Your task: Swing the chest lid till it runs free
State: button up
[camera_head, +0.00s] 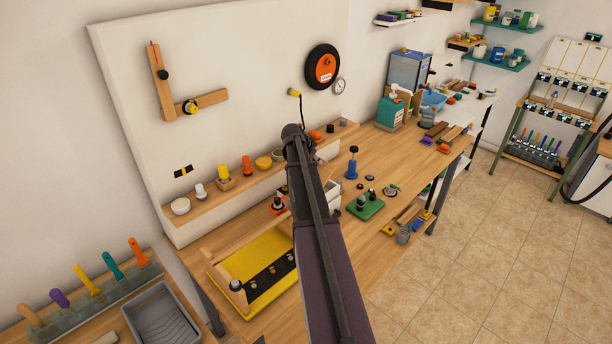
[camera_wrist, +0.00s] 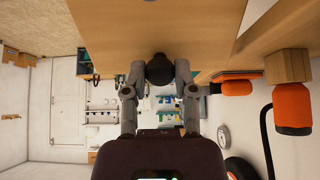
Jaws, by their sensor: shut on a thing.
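My gripper (camera_wrist: 159,82) is shut on a dark round knob (camera_wrist: 158,67), with one finger on each side of it in the wrist view. The knob stands at the edge of a flat wooden panel (camera_wrist: 155,22) that fills the top of that view. The panel looks like the chest lid, but its hinge and the chest body are not clear there. In the head view my arm runs up the middle, and its end (camera_head: 297,143) is over the back of the bench. My arm hides the lid and the knob in that view. A pale box (camera_head: 333,194) shows partly beside my arm.
The wooden bench (camera_head: 385,157) holds a blue stand (camera_head: 352,165), a green block (camera_head: 366,206) and a yellow tray (camera_head: 222,277). A back ledge (camera_head: 209,202) carries several small items. An orange object (camera_wrist: 292,108) is close on the right in the wrist view. The tiled floor is clear.

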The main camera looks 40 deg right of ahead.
aim_at(322, 166)
jog(key=shift+d+f, duration=0.1)
jog(key=shift+b+x, duration=0.8)
jog(key=shift+x, duration=0.15)
jog(key=shift+d, duration=0.25)
jog(key=shift+b+x, duration=0.9)
jog(key=shift+x, duration=0.1)
jog(key=shift+b+x, duration=1)
jog(key=shift+x, duration=0.05)
jog(key=shift+a+f, duration=0.1)
jog(key=shift+f, duration=0.2)
